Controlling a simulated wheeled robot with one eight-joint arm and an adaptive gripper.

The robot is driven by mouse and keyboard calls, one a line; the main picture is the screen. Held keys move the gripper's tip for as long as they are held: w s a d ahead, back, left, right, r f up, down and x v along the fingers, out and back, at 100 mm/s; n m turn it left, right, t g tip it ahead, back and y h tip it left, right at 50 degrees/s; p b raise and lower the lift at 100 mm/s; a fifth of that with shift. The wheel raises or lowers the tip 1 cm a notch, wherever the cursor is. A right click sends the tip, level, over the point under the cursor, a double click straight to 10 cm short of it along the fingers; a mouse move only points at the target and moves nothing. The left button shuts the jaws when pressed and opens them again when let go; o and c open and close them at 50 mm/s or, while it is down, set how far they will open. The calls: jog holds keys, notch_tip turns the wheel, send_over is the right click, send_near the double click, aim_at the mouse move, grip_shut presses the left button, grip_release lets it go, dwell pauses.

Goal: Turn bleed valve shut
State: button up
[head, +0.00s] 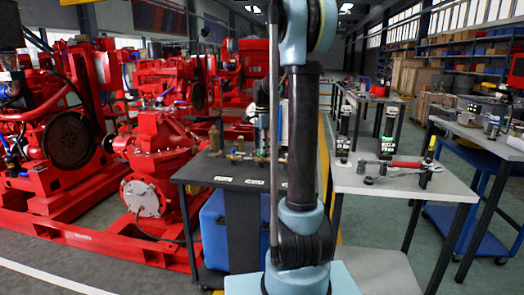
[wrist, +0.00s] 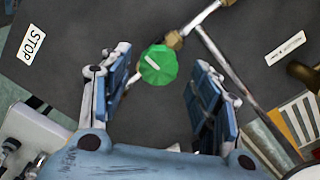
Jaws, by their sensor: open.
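The bleed valve appears as a green faceted knob (wrist: 158,66) with a pale line across its top, in the wrist view's upper middle. It sits beside a brass fitting (wrist: 174,40) on a thin metal pipe. My gripper (wrist: 161,56) is open, its two blue fingers on either side of the knob in the picture. Gaps show between the knob and both fingers, and no contact is visible. I cannot tell the height between fingertips and knob. In the head view my arm hides most of the gripper and the valve.
A pipe (wrist: 228,72) runs down the right of the wrist view. A STOP label (wrist: 31,42) and another label (wrist: 285,47) lie on the dark bench top (head: 201,169). Brass fittings (head: 237,150) stand there. A grey table (head: 400,183) with tools is at right, red pumpsets (head: 155,150) at left.

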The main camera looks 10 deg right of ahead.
notch_tip(320, 180, up, 11)
jog(key=shift+f, duration=0.2)
dwell(0.4)
